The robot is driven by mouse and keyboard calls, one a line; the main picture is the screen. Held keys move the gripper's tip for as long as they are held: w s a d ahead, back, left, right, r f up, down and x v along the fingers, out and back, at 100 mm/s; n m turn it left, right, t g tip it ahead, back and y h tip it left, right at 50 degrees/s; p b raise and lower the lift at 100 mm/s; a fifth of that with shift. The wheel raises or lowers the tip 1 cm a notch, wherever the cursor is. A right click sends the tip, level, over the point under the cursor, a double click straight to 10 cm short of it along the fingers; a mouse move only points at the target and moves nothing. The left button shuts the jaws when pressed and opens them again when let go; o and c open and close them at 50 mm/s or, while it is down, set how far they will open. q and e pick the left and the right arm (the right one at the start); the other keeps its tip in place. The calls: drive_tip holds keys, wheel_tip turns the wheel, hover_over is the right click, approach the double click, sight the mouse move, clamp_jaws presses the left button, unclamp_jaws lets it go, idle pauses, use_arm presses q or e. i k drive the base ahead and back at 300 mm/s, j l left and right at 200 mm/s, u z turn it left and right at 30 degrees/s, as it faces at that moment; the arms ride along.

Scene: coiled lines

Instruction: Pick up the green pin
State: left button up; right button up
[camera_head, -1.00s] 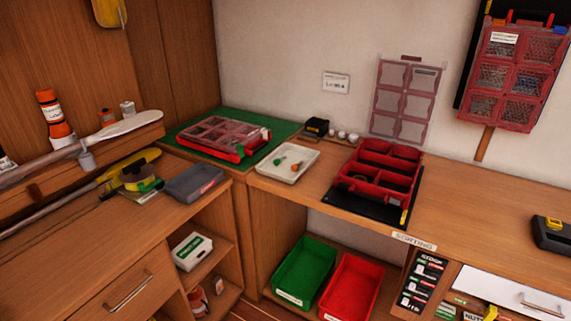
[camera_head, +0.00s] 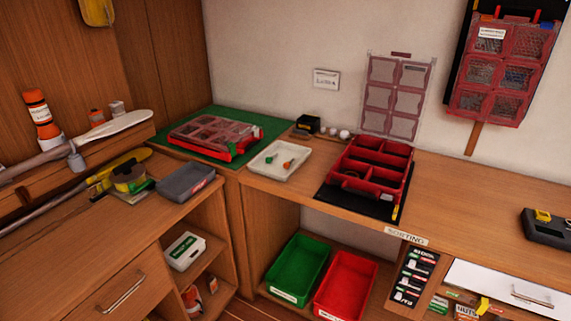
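The green pin (camera_head: 269,157) is small and lies in a shallow white tray (camera_head: 262,171) on the bench near the corner. An orange pin (camera_head: 289,163) lies to its right in the same tray, apart from it. Neither of my grippers shows in the head view, so I cannot see whether they are open or shut. Nothing covers the green pin.
A red-framed case (camera_head: 212,136) rests on a green mat (camera_head: 167,144) left of the tray. An open red organizer (camera_head: 370,168) stands to its right. Below are a green bin (camera_head: 297,270) and a red bin (camera_head: 345,287). The right-hand benchtop is largely clear.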

sight(269, 159)
drive_tip(key=u, duration=0.35)
drive_tip(key=i+l+u, duration=0.15)
drive_tip(key=i+u, duration=0.2)
drive_tip(key=u, duration=0.15)
drive_tip(key=i+l+u, duration=0.3)
drive_tip(key=u, duration=0.15)
drive_tip(key=i+l+u, duration=0.1)
drive_tip(key=i+l, duration=0.6)
drive_tip(key=l, duration=0.25)
drive_tip(key=u, duration=0.05)
